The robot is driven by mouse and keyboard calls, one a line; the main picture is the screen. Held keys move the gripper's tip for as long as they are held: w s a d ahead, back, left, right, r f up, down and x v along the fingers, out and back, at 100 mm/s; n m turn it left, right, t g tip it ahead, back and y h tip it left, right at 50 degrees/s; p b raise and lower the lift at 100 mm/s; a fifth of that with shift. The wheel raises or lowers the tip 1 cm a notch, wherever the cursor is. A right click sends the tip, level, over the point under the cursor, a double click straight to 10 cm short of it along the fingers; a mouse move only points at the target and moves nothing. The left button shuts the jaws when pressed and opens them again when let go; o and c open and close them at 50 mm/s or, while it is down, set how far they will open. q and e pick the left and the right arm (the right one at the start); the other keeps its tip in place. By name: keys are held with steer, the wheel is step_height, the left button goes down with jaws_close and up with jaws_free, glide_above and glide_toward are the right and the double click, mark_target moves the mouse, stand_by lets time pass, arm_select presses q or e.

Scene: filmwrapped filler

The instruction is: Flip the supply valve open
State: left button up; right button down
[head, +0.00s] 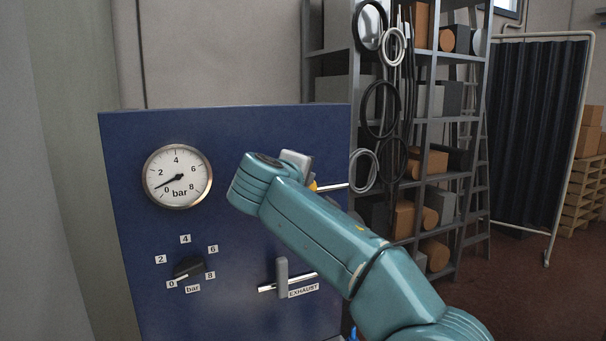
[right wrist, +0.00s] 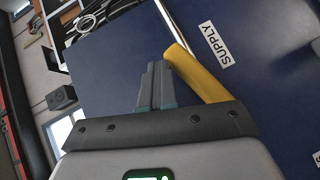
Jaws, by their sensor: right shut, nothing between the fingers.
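The supply valve's yellow lever (right wrist: 196,75) shows in the right wrist view, beside a silver pipe and the SUPPLY label (right wrist: 216,44) on the blue panel. In the head view only a small yellow piece (head: 313,187) of it shows, behind my right arm. My right gripper (right wrist: 157,80) is shut and empty, its fingertips just left of the lever in the wrist view. I cannot tell whether they touch it. The lower part of the lever is hidden behind the gripper body. In the head view my arm hides the fingers. My left gripper is not in view.
The blue panel (head: 231,130) carries a pressure gauge (head: 177,177) with its needle near the low end, a black knob (head: 188,267) turned toward 0, and a grey exhaust lever (head: 282,277) upright across its pipe. A shelf rack (head: 424,57) with hanging cables stands behind at right.

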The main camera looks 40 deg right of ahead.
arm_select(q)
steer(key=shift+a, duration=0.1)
arm_select(e)
steer(key=shift+s+d+f+m+y, duration=0.1)
steer(key=shift+d+f+m+y, duration=0.05)
steer(key=shift+f+m+y, duration=0.2)
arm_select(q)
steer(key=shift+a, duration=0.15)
arm_select(e)
steer(key=shift+d+f, duration=0.15)
steer(key=shift+f, duration=0.05)
stand_by(0.4)
